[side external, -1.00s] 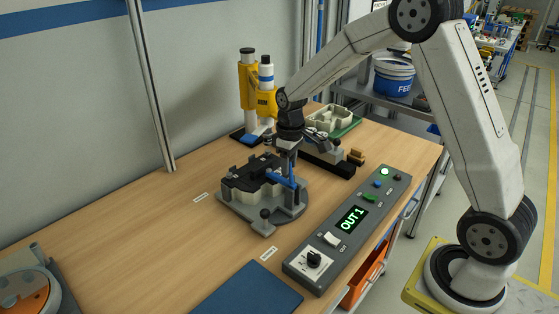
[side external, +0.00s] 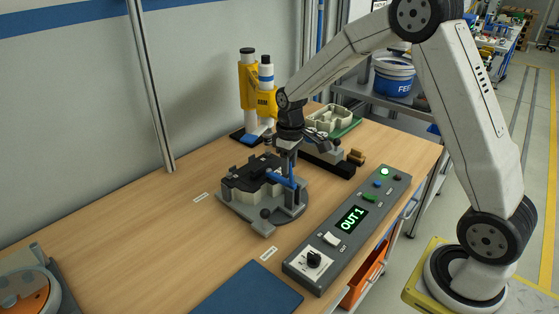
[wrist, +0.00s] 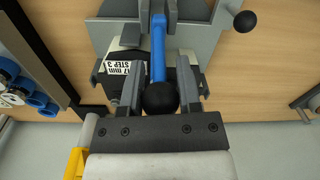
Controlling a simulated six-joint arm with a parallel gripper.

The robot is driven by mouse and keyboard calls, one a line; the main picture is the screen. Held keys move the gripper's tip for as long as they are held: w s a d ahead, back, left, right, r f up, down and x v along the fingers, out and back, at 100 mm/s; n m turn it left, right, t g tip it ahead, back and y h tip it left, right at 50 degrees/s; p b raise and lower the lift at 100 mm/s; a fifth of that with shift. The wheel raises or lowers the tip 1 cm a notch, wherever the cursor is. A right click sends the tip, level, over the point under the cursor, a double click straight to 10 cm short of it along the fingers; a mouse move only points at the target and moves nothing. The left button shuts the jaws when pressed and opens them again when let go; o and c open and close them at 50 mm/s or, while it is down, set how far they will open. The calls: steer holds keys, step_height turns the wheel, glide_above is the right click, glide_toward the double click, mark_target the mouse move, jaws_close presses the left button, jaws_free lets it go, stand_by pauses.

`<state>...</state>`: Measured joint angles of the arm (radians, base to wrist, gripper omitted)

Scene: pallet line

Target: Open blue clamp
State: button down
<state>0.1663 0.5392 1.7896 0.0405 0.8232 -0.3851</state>
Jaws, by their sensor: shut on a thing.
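The blue clamp (side external: 281,179) is a blue lever on a grey fixture (side external: 262,221) in the middle of the bench. In the wrist view the blue lever (wrist: 158,48) runs from the fixture down to a round black knob (wrist: 160,98). My gripper (side external: 287,152) is at the lever's end. In the wrist view my gripper (wrist: 160,86) has one finger on each side of the knob, shut on it. A black part (side external: 251,174) on a pale block sits in the fixture; a label on it reads "17 mm STEP 3" in the wrist view.
A control box (side external: 350,225) with a green "OUT 1" display stands right of the fixture. A yellow press (side external: 250,85) and a tray with a pale part (side external: 330,119) stand behind. A blue mat (side external: 247,291) lies in front. The bench's left middle is clear.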

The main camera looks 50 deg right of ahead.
stand_by(0.4)
steer(key=shift+s+t, duration=0.75)
steer(key=shift+t, duration=0.35)
steer(key=shift+s+t, duration=0.75)
steer(key=shift+t, duration=0.35)
steer(key=shift+c, duration=1.5)
jaws_free()
steer(key=shift+r, duration=0.1)
steer(key=v, duration=0.7)
steer(key=shift+s+r, duration=0.25)
